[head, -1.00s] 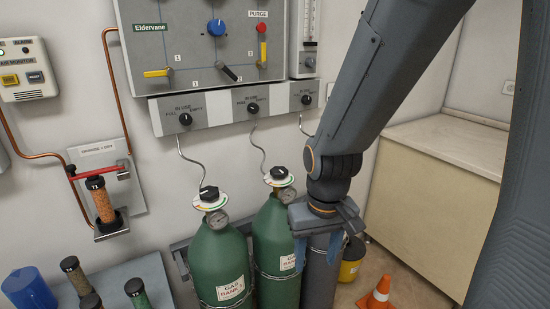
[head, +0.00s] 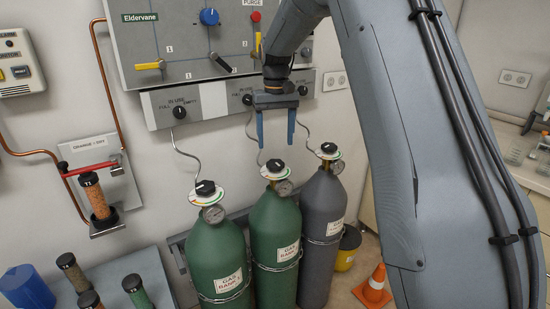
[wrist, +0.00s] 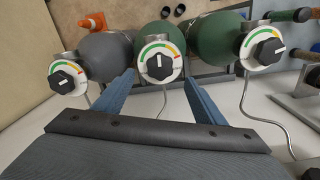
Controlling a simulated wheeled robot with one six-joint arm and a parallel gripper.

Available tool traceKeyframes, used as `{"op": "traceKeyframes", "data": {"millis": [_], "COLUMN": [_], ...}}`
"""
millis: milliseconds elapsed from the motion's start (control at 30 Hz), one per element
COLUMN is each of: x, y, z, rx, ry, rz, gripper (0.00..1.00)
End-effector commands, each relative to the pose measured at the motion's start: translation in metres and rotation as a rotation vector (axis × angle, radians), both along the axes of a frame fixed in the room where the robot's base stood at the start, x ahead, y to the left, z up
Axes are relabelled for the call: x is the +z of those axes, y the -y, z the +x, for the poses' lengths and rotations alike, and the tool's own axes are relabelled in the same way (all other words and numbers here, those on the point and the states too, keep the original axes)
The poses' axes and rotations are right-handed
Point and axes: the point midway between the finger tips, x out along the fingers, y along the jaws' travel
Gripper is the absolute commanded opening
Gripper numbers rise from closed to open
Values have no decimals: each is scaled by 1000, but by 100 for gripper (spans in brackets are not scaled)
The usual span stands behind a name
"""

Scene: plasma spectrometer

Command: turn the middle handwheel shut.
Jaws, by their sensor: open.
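The middle handwheel (head: 275,165) is a black knob on a white dial atop the middle green cylinder (head: 275,235). In the wrist view this handwheel (wrist: 158,66) shows a white mark and a scale with green and orange-red parts around it. My gripper (head: 276,143) points down above it, fingers apart and empty. In the wrist view my gripper (wrist: 159,80) has one finger on each side of the middle dial's lower part. The head view shows the fingertips a little above the knob, apart from it.
The left handwheel (head: 205,188) tops another green cylinder, and the right handwheel (head: 329,148) tops a grey cylinder. Thin hoses rise behind them to the wall panel (head: 190,30). An orange cone (head: 373,285) stands on the floor at right.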

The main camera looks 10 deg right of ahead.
Motion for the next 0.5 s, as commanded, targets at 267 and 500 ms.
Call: {"op": "traceKeyframes", "data": {"millis": [267, 500], "x": [-38, -67], "y": [0, 0], "z": [-1, -1], "rx": [0, 1], "ry": [-3, -2], "rz": [0, 0], "gripper": [64, 64]}}
